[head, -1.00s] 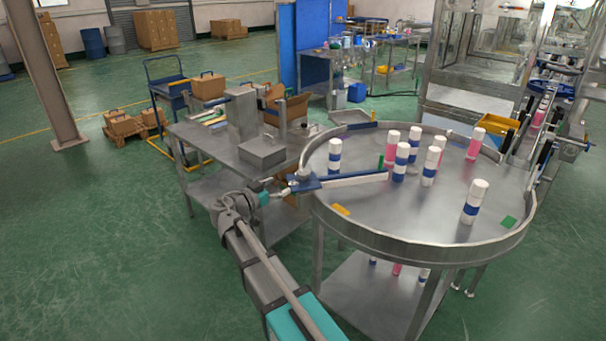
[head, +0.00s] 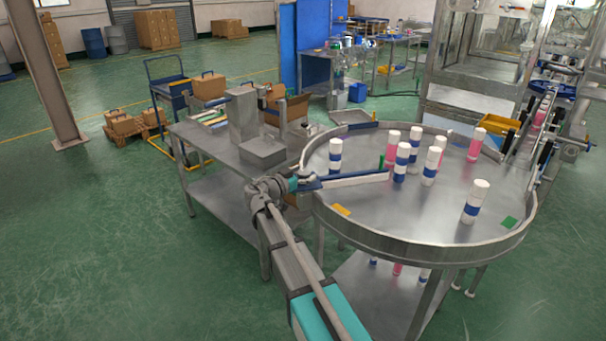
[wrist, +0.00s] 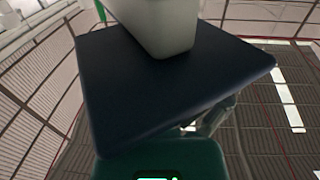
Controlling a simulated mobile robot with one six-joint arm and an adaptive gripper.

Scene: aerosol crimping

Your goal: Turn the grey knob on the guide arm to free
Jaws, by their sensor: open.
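The guide arm (head: 350,181), a blue and white bar, reaches over the left part of the round steel table. The small grey knob (head: 308,175) is at the bar's left end, by the table rim, partly hidden by my gripper. My gripper (head: 299,184) is open and close beside this end; I cannot tell whether it touches. In the wrist view a dark blue block (wrist: 165,90) fills the middle, with a pale grey piece (wrist: 160,28) above it. I cannot tell whether that piece is the knob. A dark green part shows below the block.
The round table (head: 400,215) carries several white, blue-banded and pink cans right of the guide arm. A steel bench (head: 205,143) with a grey box (head: 262,151) stands behind my arm on the left. Green floor is open at the far left.

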